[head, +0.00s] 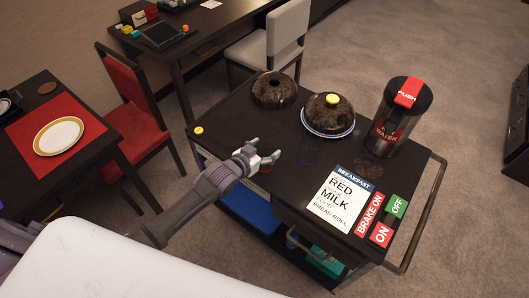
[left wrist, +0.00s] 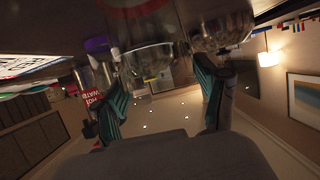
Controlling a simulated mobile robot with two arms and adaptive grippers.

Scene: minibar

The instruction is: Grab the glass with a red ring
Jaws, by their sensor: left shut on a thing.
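The glass with a red ring is clear and hard to see in the head view; its red ring (head: 265,170) shows just below my left gripper (head: 263,156) on the dark cart top. In the left wrist view, which is upside down, the clear glass (left wrist: 150,60) stands between the two teal fingers of my left gripper (left wrist: 162,72), with its red ring near the top edge. The left gripper is shut on this glass. I cannot tell whether the glass touches the cart. My right gripper is not in view.
A glass with a purple ring (head: 309,155) stands right of the gripper. Behind are a dark dome (head: 274,90), a dome with a yellow knob (head: 326,110) and a water dispenser (head: 400,115). A breakfast card (head: 340,200) and brake buttons (head: 381,235) lie front right.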

